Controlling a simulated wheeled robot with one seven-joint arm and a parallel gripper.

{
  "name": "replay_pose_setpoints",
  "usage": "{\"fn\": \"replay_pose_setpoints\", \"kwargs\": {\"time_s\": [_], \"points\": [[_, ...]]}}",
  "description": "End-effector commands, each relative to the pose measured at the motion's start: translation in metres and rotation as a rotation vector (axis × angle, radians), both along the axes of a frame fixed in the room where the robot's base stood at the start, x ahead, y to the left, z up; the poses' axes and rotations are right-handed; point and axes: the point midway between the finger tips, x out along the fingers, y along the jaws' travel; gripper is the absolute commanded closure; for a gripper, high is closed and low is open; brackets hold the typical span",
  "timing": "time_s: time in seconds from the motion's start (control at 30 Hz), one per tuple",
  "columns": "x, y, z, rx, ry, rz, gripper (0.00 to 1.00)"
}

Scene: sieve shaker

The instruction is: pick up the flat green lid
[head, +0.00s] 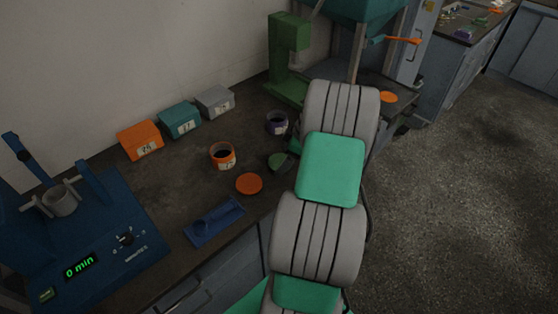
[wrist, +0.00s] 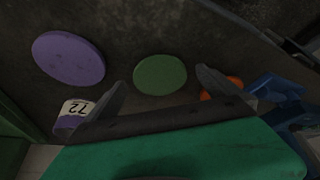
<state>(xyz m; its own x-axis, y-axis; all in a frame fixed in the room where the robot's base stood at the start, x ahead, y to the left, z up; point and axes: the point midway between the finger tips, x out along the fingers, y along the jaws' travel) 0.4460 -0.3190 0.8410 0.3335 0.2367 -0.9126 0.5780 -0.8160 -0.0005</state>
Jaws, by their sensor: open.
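The flat green lid (wrist: 160,75) lies on the dark bench and shows whole in the wrist view, as a round disc between the fingertips in the picture. In the head view the green lid (head: 278,161) is partly covered at its right by my arm. My gripper (wrist: 160,79) is open, with one finger to each side of the lid in the wrist view and nothing held. I cannot tell how high the fingers are above the lid. In the head view my arm hides most of the gripper.
A purple lid (wrist: 68,59) lies left of the green lid in the wrist view. A purple jar (head: 277,123), orange jar (head: 222,157), orange lid (head: 249,184) and blue tray (head: 214,221) stand nearby. A green machine (head: 289,50) stands behind; a blue device (head: 90,245) stands left.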

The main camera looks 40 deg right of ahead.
Motion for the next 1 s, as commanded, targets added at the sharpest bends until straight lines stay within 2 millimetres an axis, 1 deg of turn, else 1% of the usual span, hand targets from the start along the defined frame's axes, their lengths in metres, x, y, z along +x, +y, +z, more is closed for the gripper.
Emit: {"fn": "replay_pose_setpoints", "kwargs": {"time_s": [0.1, 0.27, 1.0], "points": [[0.0031, 0.0024, -0.0076, 0.001, 0.001, 0.0, 0.0], [0.0038, 0.0034, -0.0077, -0.001, 0.0, 0.002, 0.0], [0.0037, 0.0031, -0.0071, -0.001, 0.001, 0.001, 0.6]]}}
